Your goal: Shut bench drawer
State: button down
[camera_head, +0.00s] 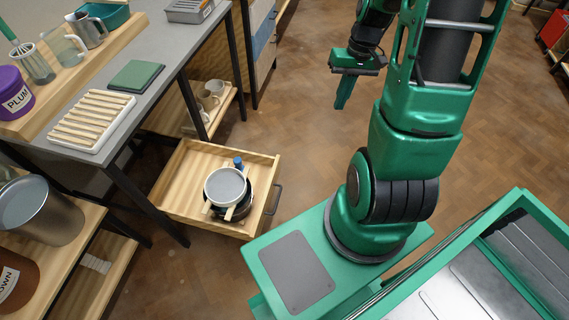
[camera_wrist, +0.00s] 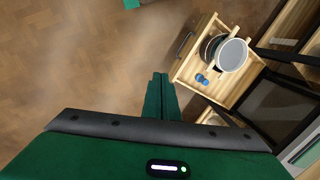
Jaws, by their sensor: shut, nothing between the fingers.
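The bench drawer (camera_head: 172,193) is a light wooden box pulled well out from under the grey bench (camera_head: 165,50). Its dark handle (camera_head: 275,199) is on the front panel, facing right in the head view. Bowls or pans (camera_head: 227,186) and a small blue item (camera_head: 238,163) are inside it. The drawer also shows in the wrist view (camera_wrist: 184,70), upper right, with its handle (camera_wrist: 184,44) on the left side. My gripper (camera_head: 342,104) is shut and empty, above the floor beyond and to the right of the drawer. Its closed fingers (camera_wrist: 160,80) point toward the floor, apart from the drawer and handle.
A drying rack (camera_head: 92,120) and a green board (camera_head: 136,75) lie on the bench. Cups (camera_head: 209,97) stand on a lower shelf behind the drawer. Bench legs (camera_head: 147,203) flank the drawer. The wooden floor (camera_head: 300,100) between drawer and gripper is clear.

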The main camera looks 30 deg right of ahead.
jog(key=w+d+f+t+y, duration=0.1)
jog(key=w+f, duration=0.2)
jog(key=f, duration=0.6)
jog(key=w+f+t+y, duration=0.1)
jog(key=w+f+y, duration=0.1)
jog(key=f, duration=0.7)
jog(key=m+t+y, duration=0.2)
jog(key=m+t, duration=0.3)
send_near(278, 164)
notch_tip(278, 164, down, 4)
jog(key=shift+w+a, duration=1.55)
jog(key=shift+a, duration=0.05)
jog(key=shift+w, duration=0.1)
